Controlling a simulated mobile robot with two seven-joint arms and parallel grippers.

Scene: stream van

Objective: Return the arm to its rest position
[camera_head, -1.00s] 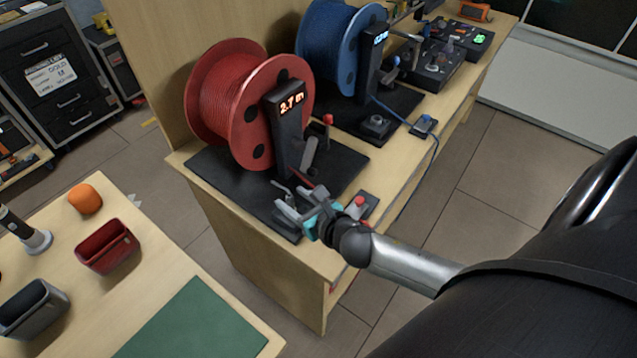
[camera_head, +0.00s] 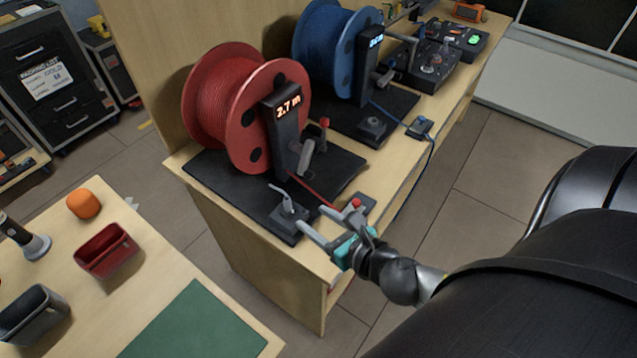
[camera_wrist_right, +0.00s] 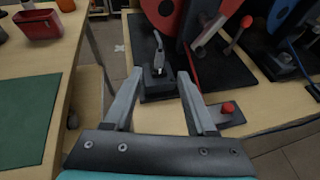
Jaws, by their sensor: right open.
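My right gripper (camera_head: 328,228) is open over the front edge of the bench in the head view. Its two fingers also show in the right wrist view (camera_wrist_right: 158,95), apart with nothing between them. Just beyond the fingertips is a small clamp with a grey lever (camera_head: 288,208), on the black base of the red cable reel (camera_head: 235,105). The clamp also shows in the right wrist view (camera_wrist_right: 157,80). A red strand runs from the reel's post, whose display reads 2.7 m. A small box with a red button (camera_head: 357,203) sits beside the gripper. My left gripper is out of view.
A blue cable reel (camera_head: 335,50) stands farther back on the same bench (camera_head: 190,160). At lower left, a second table (camera_head: 165,262) holds a red bin (camera_head: 107,252), a grey bin (camera_head: 35,315), an orange object (camera_head: 83,204) and a green mat (camera_head: 195,325). Floor lies open at right.

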